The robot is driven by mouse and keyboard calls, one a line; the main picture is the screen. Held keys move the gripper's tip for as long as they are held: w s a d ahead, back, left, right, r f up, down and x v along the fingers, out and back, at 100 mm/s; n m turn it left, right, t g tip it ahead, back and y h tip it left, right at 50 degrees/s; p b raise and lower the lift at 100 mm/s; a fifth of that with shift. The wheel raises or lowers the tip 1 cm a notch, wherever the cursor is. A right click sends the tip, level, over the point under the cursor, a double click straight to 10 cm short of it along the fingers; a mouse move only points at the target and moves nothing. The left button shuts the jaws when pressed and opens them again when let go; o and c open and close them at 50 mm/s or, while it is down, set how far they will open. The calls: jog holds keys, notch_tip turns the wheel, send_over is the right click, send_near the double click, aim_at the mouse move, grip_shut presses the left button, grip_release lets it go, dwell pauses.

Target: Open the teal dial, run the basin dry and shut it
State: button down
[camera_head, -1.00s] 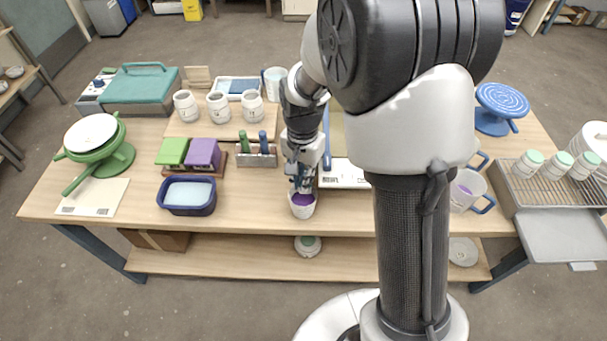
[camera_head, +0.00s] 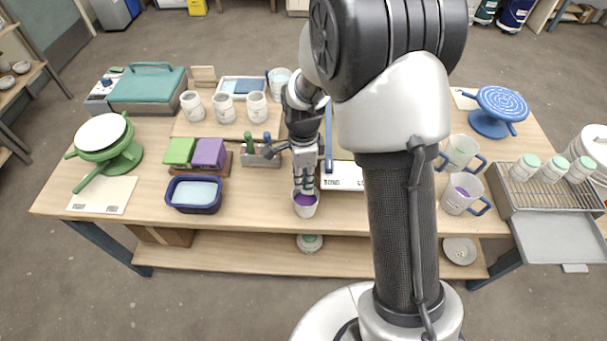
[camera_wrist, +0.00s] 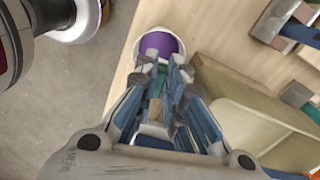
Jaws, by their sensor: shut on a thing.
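A tan basin (camera_head: 343,135) stands mid-table, largely hidden by my arm in the head view. In the wrist view its wall (camera_wrist: 222,82) and part of a cream inside show; I cannot tell how much liquid it holds. My gripper (camera_head: 304,186) is low at the basin's front left. In the wrist view my fingers (camera_wrist: 163,78) are closed around a small teal piece, the teal dial (camera_wrist: 161,70), mostly covered by them. How far the dial is turned cannot be seen. A white cup (camera_head: 305,211) with purple glaze inside sits just below the fingers, also in the wrist view (camera_wrist: 143,37).
A tool rack (camera_head: 260,160) and a blue tub (camera_head: 194,208) stand left of my gripper. A labelled white plate (camera_head: 343,184) is close on its right. Two mugs (camera_head: 455,195) (camera_head: 460,148) stand further right. The table's front edge is near the cup.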

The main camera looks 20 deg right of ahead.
jog(key=shift+w+m, duration=0.1)
jog(key=shift+m, duration=1)
jog(key=c, duration=2)
grip_release()
jog(key=shift+o, duration=0.2)
jog(key=shift+r, duration=0.1)
notch_tip(320, 180, up, 12)
